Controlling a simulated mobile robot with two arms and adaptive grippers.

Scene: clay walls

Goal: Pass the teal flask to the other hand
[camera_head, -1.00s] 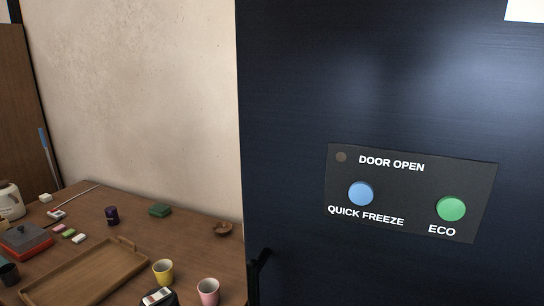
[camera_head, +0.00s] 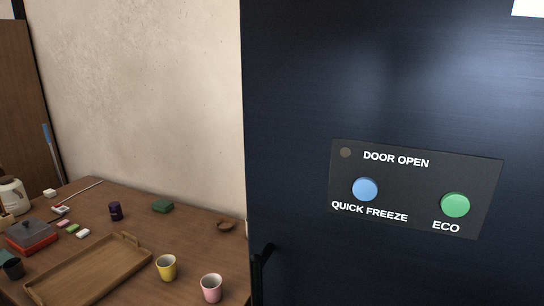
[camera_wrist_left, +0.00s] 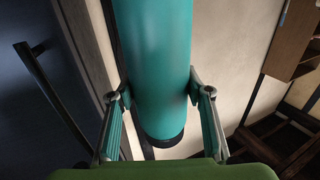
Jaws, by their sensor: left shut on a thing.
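The teal flask (camera_wrist_left: 153,50) is a smooth cylinder with a dark band at its lower end. In the left wrist view it stands between the two fingers of my left gripper (camera_wrist_left: 159,92), which is shut on it. The flask's upper part runs out of the top of that view. Neither the flask nor either gripper shows in the head view. My right gripper is in no view.
A dark cabinet (camera_head: 300,80) with a control panel (camera_head: 415,190) and a black handle (camera_head: 262,268) fills the right. A wooden table (camera_head: 190,232) at lower left holds a tray (camera_head: 50,298), a yellow cup (camera_head: 167,268), a pink cup (camera_head: 211,289) and several small things.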

